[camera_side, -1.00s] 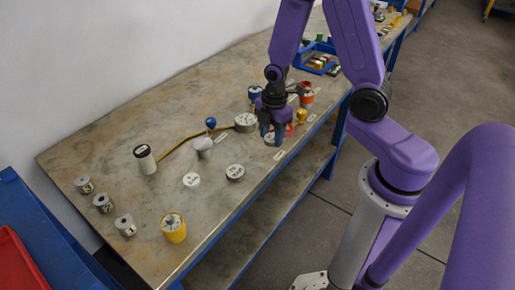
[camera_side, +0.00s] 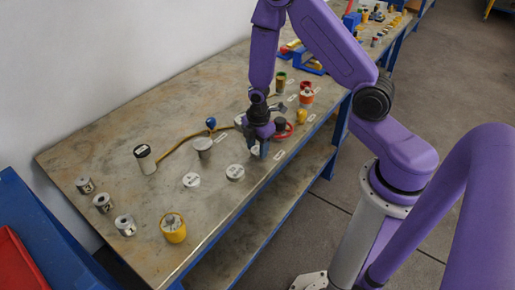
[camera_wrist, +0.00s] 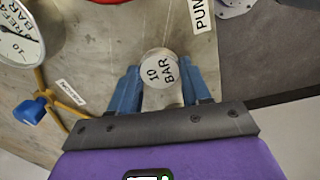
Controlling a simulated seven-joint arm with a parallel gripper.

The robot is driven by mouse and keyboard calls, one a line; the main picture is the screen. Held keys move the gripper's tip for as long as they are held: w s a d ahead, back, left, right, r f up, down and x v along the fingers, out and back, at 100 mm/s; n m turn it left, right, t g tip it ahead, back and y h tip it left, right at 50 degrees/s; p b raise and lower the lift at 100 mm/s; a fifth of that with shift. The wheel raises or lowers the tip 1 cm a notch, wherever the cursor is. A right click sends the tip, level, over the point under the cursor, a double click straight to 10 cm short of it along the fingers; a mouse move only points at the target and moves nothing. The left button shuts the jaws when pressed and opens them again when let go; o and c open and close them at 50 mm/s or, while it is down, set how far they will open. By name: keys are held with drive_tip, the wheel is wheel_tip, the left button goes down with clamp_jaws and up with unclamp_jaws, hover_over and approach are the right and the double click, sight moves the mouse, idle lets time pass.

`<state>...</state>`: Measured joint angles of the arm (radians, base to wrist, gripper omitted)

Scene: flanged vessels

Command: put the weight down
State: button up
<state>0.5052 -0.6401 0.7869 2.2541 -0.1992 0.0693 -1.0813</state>
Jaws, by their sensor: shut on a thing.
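A small light metal weight (camera_wrist: 160,72) with a round face reading "10 BAR" sits between the blue fingers of my gripper (camera_wrist: 161,84) in the wrist view. My gripper is shut on its sides. The weight is mostly hidden by the fingers there. I cannot tell whether its underside touches the table.
A red ring fitting (camera_side: 283,130) and a small yellow part (camera_side: 302,116) stand right of my gripper. A dial gauge (camera_wrist: 18,38) and blue-handled valve (camera_wrist: 30,110) are close by. The table's front centre is clear.

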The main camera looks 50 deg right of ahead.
sight(258, 151)
drive_tip(key=shift+f, duration=0.4)
drive_tip(key=shift+f, duration=0.15)
drive_tip(key=o, duration=1.2)
wheel_tip(258, 151, up, 11)
drive_tip(key=s+a+r+m, duration=0.2)
drive_tip(key=s+a+r, duration=0.6)
drive_tip(key=s, duration=0.3)
drive_tip(key=s+r+m, duration=0.1)
drive_tip(key=s+r, duration=0.4)
drive_tip(key=s, duration=0.7)
drive_tip(key=shift+s+m+y, duration=0.3)
drive_tip(key=shift+s, duration=0.05)
drive_tip(key=shift+a, duration=0.1)
